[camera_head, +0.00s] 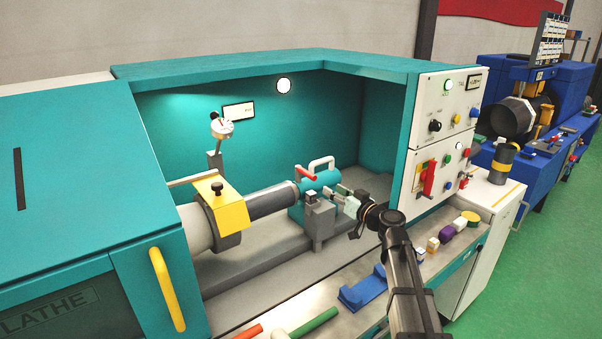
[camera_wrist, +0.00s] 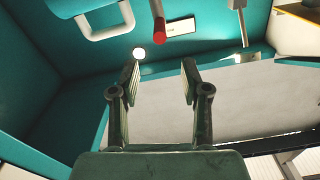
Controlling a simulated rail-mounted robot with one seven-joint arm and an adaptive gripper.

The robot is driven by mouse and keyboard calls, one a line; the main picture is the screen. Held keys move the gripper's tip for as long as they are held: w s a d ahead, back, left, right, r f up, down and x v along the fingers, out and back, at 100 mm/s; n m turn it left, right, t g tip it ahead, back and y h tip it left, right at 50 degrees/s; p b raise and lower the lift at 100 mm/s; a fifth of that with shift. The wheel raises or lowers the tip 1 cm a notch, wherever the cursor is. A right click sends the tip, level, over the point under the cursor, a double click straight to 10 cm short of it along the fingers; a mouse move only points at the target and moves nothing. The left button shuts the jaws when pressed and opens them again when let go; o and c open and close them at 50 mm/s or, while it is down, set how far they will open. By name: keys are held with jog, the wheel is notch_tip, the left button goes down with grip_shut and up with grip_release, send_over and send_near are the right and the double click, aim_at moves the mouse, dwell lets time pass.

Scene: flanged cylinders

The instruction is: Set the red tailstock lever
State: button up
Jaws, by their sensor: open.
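The red tailstock lever (camera_head: 306,174) sticks up and to the left from the teal tailstock (camera_head: 322,183) inside the lathe. In the wrist view the red lever (camera_wrist: 160,27) hangs in from the top edge, its rounded end pointing down. My gripper (camera_head: 341,196) is beside the tailstock, on its right and nearer side. In the wrist view my gripper (camera_wrist: 160,78) is open and empty. The lever's end lies above and between the two fingertips in that picture, with a visible gap to both.
A pale looped handle (camera_head: 321,163) rises behind the lever. A grey cylinder (camera_head: 272,201) lies left of the tailstock. The control panel (camera_head: 436,175) is to the right. Several small items line the front ledge.

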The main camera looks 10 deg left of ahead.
aim_at(300, 169)
jog(key=p+x, duration=0.5)
jog(key=x, duration=0.9)
jog(key=shift+r, duration=0.1)
jog(key=shift+p+x, duration=0.3)
jog(key=shift+x, duration=0.5)
grip_shut()
